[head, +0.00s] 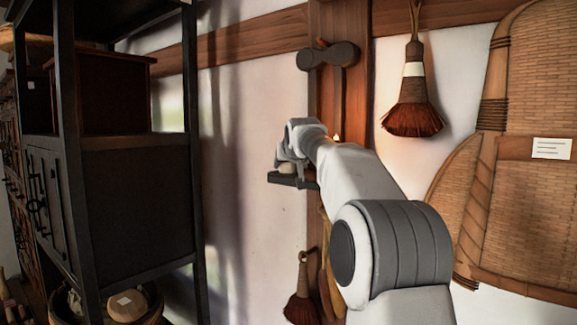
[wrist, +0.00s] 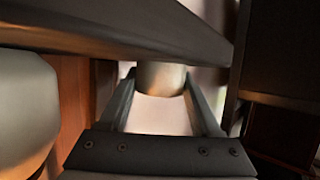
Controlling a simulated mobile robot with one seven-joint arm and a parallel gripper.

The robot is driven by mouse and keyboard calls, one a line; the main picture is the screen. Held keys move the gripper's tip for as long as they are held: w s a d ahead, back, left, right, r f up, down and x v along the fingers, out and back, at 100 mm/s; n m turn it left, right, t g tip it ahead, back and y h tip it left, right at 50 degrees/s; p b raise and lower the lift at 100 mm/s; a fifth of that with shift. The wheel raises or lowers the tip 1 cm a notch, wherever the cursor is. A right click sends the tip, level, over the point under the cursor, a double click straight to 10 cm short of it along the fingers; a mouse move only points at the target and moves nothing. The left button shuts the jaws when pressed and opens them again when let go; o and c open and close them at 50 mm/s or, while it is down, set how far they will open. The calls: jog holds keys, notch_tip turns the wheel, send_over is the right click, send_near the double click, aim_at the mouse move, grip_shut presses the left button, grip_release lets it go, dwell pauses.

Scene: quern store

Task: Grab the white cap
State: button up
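A pale, rounded, cylinder-like thing (wrist: 160,78), which may be the white cap, shows between the fingertips of my gripper (wrist: 161,88) in the wrist view. Its top is hidden by a dark slab above it. The two fingers stand apart, one on each side of it; I cannot tell whether they touch it. In the head view my gripper (head: 287,160) is at the wooden post, and a small pale spot shows there, too small to make out. My arm hides part of this area.
A dark shelf unit (head: 120,200) stands at the left. A broom (head: 413,100) and large woven panels (head: 540,80) hang at the right. A second small broom (head: 302,293) hangs low by the wooden post (head: 340,100). Bare wall lies between the shelf and post.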

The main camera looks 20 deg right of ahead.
jog(key=c, duration=0.7)
jog(key=shift+r, duration=0.2)
